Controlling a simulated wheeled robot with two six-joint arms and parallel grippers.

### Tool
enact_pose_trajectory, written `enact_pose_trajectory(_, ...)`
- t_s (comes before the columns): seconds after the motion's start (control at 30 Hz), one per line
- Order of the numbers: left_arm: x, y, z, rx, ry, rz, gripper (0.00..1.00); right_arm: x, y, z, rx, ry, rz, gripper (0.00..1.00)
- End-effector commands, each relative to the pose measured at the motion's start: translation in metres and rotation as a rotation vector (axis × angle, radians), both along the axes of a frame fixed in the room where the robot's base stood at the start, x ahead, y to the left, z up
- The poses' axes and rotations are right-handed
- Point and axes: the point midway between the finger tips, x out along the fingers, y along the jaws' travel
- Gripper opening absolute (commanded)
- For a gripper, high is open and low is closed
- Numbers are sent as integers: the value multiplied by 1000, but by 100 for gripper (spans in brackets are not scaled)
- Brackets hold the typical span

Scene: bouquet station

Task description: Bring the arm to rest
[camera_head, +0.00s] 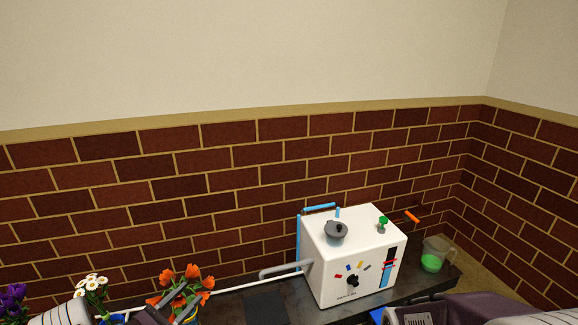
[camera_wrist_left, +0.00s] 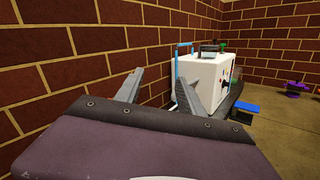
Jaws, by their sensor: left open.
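My left gripper (camera_head: 182,298) is low in the head view, its grey fingers in front of the orange flowers. It also shows in the left wrist view (camera_wrist_left: 160,78), where the two fingers stand apart with nothing between them, facing the brick wall. Whether the fingers touch the flowers cannot be told. Part of my right arm (camera_head: 480,308) shows at the bottom right of the head view. Its fingertips are out of view.
Orange flowers (camera_head: 193,276), white flowers (camera_head: 91,284) and purple flowers (camera_head: 13,298) stand at the lower left. A white machine (camera_head: 340,254) with a grey pipe (camera_head: 280,271) stands on the dark counter (camera_head: 265,308). A jug with green liquid (camera_head: 431,261) is right of it.

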Motion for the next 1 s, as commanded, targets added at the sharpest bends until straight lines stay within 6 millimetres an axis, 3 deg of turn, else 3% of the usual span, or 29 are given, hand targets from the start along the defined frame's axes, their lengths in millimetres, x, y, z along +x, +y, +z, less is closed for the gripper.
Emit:
enact_pose_trajectory(0.03,5,-25,30,36,-20,-80,46,0,0,10,0,0,0,0)
enact_pose_trajectory(0.17,-4,-117,97,170,-55,-374,46,0,0,27,0,0,0,0)
enact_pose_trajectory(0.2,-17,-149,115,228,-59,-483,46,0,0,33,0,0,0,0)
enact_pose_trajectory(0.27,-45,-194,137,329,-62,-654,46,0,0,41,0,0,0,0)
enact_pose_trajectory(0.3,-69,-220,147,410,-62,-771,46,0,0,47,0,0,0,0)
enact_pose_trajectory(0.4,-140,-262,159,663,-69,-1056,46,0,0,60,0,0,0,0)
enact_pose_trajectory(0.43,-162,-267,159,747,-74,-1134,46,0,0,64,0,0,0,0)
enact_pose_trajectory(0.53,-219,-258,150,1040,-100,-1340,46,0,0,72,0,0,0,0)
enact_pose_trajectory(0.6,-244,-237,140,1255,-131,-1444,46,0,0,76,0,0,0,0)
enact_pose_trajectory(0.67,-255,-214,131,1425,-157,-1504,46,0,0,78,0,0,0,0)
enact_pose_trajectory(0.83,-257,-147,104,1822,-214,-1595,46,0,0,76,0,0,0,0)
enact_pose_trajectory(0.9,-245,-125,96,1967,-259,-1610,46,0,0,77,0,0,0,0)
enact_pose_trajectory(0.93,-231,-120,97,2038,-287,-1577,46,0,0,77,0,0,0,0)
enact_pose_trajectory(1.0,-225,-120,132,2049,-277,-1541,46,-1,0,111,0,2,0,0)
